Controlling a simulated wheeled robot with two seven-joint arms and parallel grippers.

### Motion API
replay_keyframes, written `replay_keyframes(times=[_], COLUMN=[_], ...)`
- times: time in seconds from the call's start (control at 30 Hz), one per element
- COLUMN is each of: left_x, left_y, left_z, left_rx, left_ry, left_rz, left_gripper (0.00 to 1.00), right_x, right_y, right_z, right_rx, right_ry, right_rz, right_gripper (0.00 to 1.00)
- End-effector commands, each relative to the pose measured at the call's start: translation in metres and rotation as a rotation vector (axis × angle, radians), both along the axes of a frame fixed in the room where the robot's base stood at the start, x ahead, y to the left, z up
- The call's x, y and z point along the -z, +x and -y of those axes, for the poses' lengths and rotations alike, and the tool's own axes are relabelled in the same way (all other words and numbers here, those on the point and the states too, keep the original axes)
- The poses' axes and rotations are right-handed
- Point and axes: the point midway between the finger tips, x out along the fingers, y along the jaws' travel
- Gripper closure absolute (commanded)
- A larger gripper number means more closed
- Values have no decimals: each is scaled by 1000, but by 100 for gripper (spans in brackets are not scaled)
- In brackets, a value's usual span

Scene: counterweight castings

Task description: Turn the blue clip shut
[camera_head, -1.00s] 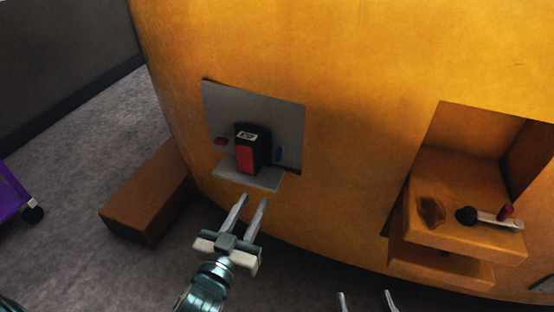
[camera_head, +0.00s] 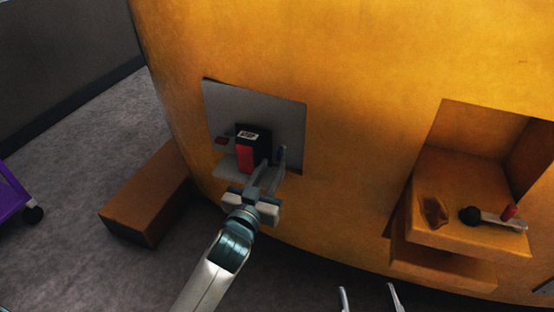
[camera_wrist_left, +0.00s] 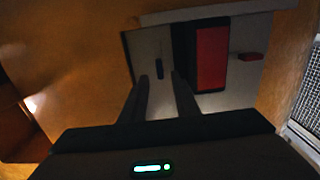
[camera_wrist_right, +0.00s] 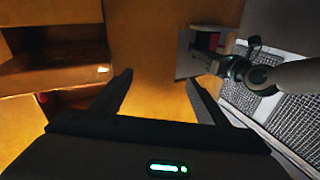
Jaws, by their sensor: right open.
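The blue clip (camera_head: 283,151) sits on the grey panel (camera_head: 289,114), right of the black and red block (camera_head: 245,157). In the left wrist view the clip (camera_wrist_left: 159,72) is a small dark upright piece, seen between and just beyond my fingertips. My left gripper (camera_head: 273,155) is open and in front of the panel. Whether a finger touches the clip I cannot tell. In the left wrist view the left gripper (camera_wrist_left: 159,78) has nothing held between its fingers. My right gripper (camera_head: 370,290) is open and empty at the bottom of the head view, far from the clip.
A red clip (camera_head: 222,140) is on the panel left of the block. The big yellow casting (camera_head: 350,80) surrounds the panel. A brown box (camera_head: 145,205) stands on the floor.

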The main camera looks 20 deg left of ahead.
Motion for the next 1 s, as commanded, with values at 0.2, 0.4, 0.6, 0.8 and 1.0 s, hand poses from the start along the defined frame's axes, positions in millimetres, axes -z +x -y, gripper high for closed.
replay_keyframes(times=[0.2, 0.4, 0.6, 0.8, 1.0], left_x=[1, 1, 0, 0, 0], left_y=[32, 47, 50, 49, 49], left_z=[1, 2, 2, 2, 2], left_rx=[0, 0, 0, 0, 0], left_ry=[1, 0, 0, 0, 0], left_rz=[0, -1, -1, -1, -1], left_gripper=[72, 72, 72, 79, 100], right_x=[-13, -21, -23, -23, -23], right_y=[-3, -5, -6, -6, -6], right_z=[-1, -2, -2, -2, -1], right_rx=[2, 4, 5, 5, 5], right_ry=[25, 38, 42, 42, 42], right_rz=[72, 110, 119, 119, 119], right_gripper=[32, 32, 32, 32, 32])
